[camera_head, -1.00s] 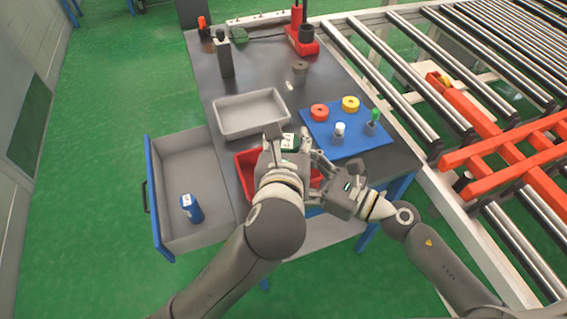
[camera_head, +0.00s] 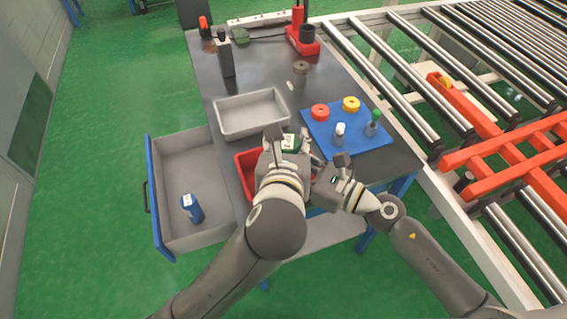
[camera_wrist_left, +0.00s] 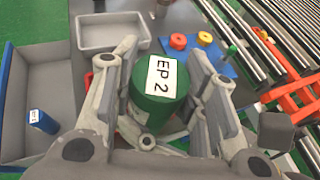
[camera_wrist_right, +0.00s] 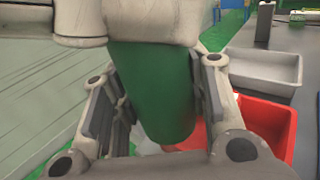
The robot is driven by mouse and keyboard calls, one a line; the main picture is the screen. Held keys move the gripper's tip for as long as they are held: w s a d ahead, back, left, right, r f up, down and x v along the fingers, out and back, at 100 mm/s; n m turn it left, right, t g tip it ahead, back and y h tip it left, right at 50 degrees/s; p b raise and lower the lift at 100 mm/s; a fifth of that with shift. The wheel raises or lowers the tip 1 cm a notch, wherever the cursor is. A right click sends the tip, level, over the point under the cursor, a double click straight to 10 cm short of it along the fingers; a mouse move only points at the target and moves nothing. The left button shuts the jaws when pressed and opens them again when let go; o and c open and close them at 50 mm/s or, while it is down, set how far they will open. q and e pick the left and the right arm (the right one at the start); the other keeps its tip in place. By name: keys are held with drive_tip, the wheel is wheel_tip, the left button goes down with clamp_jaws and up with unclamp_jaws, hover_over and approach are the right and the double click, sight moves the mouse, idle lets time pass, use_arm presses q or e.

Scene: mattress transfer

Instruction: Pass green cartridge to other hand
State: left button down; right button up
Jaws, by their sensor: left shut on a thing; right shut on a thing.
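The green cartridge (camera_head: 289,144), with a white label reading "EP 2", is held above the red bin (camera_head: 243,170). My left gripper (camera_head: 287,147) is shut on it. In the left wrist view the cartridge (camera_wrist_left: 158,95) stands between the left fingers, label up. My right gripper (camera_head: 311,168) comes in from the right and is also shut on it, lower down. In the right wrist view the green body of the cartridge (camera_wrist_right: 155,95) lies between the right fingers. The left gripper hides part of the cartridge and the right fingertips in the head view.
A grey tray (camera_head: 222,122) stands behind the red bin. A blue mat (camera_head: 370,146) with red and yellow rings and small posts lies to the right. A blue cartridge (camera_head: 192,208) is in the open drawer (camera_head: 177,163) at left. A conveyor (camera_head: 430,180) borders the table at right.

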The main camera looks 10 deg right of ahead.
use_arm(q)
drive_tip(key=c, duration=0.8)
unclamp_jaws()
drive_tip(key=shift+r, duration=0.1)
